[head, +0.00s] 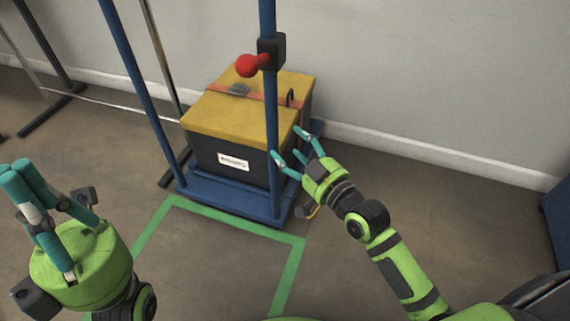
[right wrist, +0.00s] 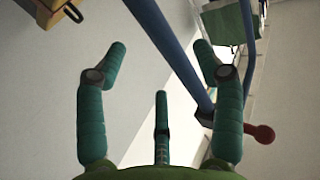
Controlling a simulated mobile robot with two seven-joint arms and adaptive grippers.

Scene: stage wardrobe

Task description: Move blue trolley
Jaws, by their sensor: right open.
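The blue trolley (head: 235,199) stands on the floor at the centre of the head view, with a low flat base and tall blue posts. A red knob (head: 247,65) on a black clamp is fixed to its front right post. The post (right wrist: 170,42) and knob (right wrist: 260,133) also show in the right wrist view. My right gripper (head: 288,144) is open and empty, its fingers spread by the trolley's right side, near that post. I cannot tell whether it touches. My left gripper (head: 38,192) is raised at the left, fingers up, away from the trolley.
A dark box (head: 205,149) with a yellow lid (head: 217,115) sits on the trolley base. A green outline (head: 291,273) marks bare floor in front of it. A wall (head: 420,80) stands close behind. Metal rack legs (head: 53,108) stand at the left; a blue object (head: 558,215) is at the right edge.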

